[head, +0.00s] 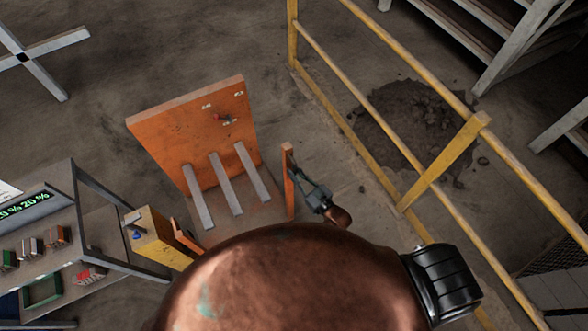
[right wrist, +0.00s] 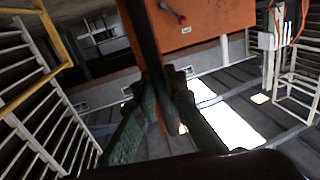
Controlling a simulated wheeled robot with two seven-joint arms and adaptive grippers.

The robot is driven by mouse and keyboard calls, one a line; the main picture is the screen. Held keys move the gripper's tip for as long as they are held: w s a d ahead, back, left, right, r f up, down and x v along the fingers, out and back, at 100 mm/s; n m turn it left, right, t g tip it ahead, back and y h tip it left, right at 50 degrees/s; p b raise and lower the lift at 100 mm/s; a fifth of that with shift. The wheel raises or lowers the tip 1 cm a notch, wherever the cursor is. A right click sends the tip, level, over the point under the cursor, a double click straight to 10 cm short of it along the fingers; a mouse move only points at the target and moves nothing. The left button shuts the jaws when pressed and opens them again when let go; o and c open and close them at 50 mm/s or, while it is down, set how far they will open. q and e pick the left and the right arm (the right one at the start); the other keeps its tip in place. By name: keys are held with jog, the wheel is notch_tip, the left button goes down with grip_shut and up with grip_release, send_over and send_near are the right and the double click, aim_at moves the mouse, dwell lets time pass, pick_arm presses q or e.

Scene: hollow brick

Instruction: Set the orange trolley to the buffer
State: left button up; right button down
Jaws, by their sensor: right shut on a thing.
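The orange trolley (head: 190,130) stands on the floor ahead of my body, with an upright orange panel and grey bars on its deck. An upright orange post (head: 289,180) rises at its right side. My right gripper (head: 297,180) is shut on this post. In the right wrist view, the dark green fingers (right wrist: 160,105) close around the post, with the trolley's orange panel (right wrist: 205,22) behind. A second orange handle part (head: 184,238) shows at the trolley's near left. My left gripper is not in view. I cannot tell which thing is the buffer.
A yellow railing (head: 345,80) runs along the right, with a dark rubble heap (head: 410,118) beyond it. A workbench (head: 65,235) with small coloured items and a yellow box (head: 150,232) stand at the left. A grey cross-shaped stand (head: 45,50) is far left. Floor behind the panel is clear.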

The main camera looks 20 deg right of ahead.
jog(key=c, duration=2.2)
grip_release()
jog(key=shift+s+a, duration=0.1)
jog(key=shift+a, duration=0.35)
jog(key=shift+c, duration=0.2)
jog(key=shift+o, duration=1.3)
jog(key=shift+d, duration=0.25)
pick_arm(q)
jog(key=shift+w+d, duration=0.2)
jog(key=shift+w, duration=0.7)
pick_arm(e)
jog(key=v, duration=1.2)
